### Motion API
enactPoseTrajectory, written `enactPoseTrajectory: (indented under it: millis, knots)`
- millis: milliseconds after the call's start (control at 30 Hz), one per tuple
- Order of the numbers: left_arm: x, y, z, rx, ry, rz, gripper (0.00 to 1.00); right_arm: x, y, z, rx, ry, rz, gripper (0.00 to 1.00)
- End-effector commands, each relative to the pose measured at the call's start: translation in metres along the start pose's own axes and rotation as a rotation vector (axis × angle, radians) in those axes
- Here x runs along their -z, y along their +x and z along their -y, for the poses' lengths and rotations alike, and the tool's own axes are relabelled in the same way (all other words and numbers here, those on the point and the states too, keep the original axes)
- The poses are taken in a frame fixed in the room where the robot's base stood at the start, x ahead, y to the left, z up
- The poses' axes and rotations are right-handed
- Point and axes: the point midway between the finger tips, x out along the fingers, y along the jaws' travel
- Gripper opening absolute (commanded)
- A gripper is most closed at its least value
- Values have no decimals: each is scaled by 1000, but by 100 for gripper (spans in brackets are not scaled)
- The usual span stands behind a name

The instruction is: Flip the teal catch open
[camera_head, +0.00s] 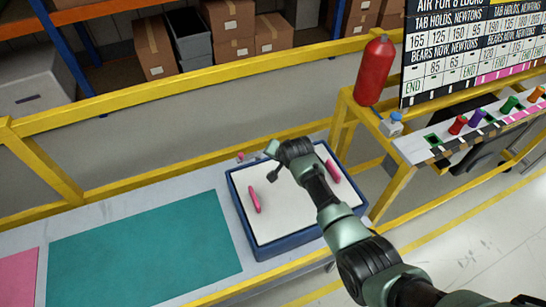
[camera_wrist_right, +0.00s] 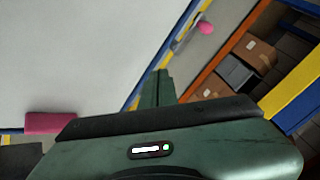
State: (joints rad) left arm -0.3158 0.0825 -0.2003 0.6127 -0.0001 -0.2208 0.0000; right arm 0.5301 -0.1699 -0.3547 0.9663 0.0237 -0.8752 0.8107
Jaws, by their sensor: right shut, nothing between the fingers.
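I cannot make out a separate teal catch in either view. A blue-rimmed tray-like module (camera_head: 240,215) with a white face lies on the bench. My right gripper (camera_head: 270,149) is above its far edge, shut and empty. Its grey-green fingers (camera_wrist_right: 157,88) also show in the right wrist view. A small pink knob (camera_head: 240,157) is just left of the fingertips, by the far rim. It also shows in the wrist view (camera_wrist_right: 205,27), apart from the fingers. My wrist hides part of the far rim. My left gripper is not in view.
Two pink bars, left (camera_head: 254,199) and right (camera_head: 333,171), are on the white face. A teal mat (camera_head: 145,255) lies left. A yellow rail (camera_head: 200,92) runs behind the bench. A red extinguisher-like cylinder (camera_head: 373,70) and a shelf of coloured knobs (camera_head: 458,125) stand right.

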Motion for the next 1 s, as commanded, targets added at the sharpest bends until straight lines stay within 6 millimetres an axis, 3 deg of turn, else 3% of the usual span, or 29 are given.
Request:
enactPoseTrajectory:
  millis: [100, 400, 767, 867, 1000]
  knots:
    - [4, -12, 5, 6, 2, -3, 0, 8, -9, 2, -3, 1, 0, 0]
    - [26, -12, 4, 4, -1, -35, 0, 9, -10, 1, -3, 0, 1, 0]
    - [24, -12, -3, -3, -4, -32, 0, 8, -10, 1, -3, 0, 2, 0]
    - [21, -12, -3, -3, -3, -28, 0, 2, -12, -8, -9, -9, 9, 0]
    - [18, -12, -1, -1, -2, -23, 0, -26, -28, -46, -35, -55, 38, 0]
